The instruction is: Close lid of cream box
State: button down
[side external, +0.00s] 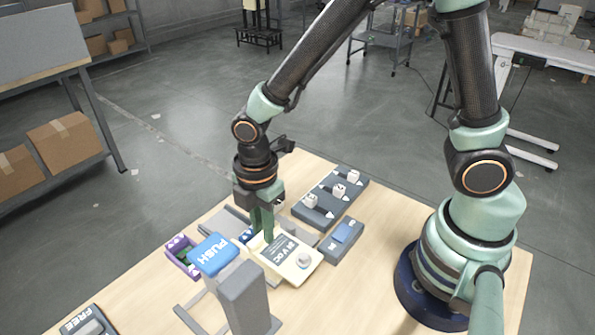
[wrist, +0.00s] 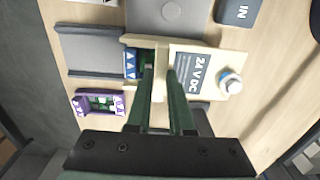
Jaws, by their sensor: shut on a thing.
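The cream box (side external: 287,262) sits on the wooden table below my gripper, with a dark "24 V DC" label and a pale round knob. In the wrist view, the cream box (wrist: 208,52) shows an open compartment (wrist: 131,63) on its left, with a blue strip of white triangles and some green inside. My gripper (wrist: 161,80) points down, its green fingers on either side of a narrow cream ridge between the compartment and the label. It is shut on that ridge. In the side view my gripper (side external: 264,236) hides part of the box. I cannot tell whether the ridge belongs to the lid.
A purple box (wrist: 98,103) lies left of the cream box. A grey railed plate (wrist: 90,50) adjoins its left side. A blue PUSH block (side external: 217,255) stands in front.

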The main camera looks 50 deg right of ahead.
jog(key=shift+w, duration=2.35)
jog(key=c, duration=0.8)
grip_release()
jog(key=shift+c, duration=0.2)
jog(key=shift+r, duration=0.1)
jog(key=shift+s+r, duration=0.1)
jog(key=shift+r, duration=2.85)
jog(key=s+d+r+m+t, duration=0.2)
jog(key=d+r+m, duration=0.4)
jog(key=m, duration=0.3)
jog(key=s+d+r+m+t, duration=0.3)
jog(key=d+r+m, duration=0.3)
jog(key=d+m, duration=0.2)
jog(key=shift+s+d+r+m+t, duration=0.3)
jog(key=shift+s+m, duration=0.2)
jog(key=shift+s, duration=0.35)
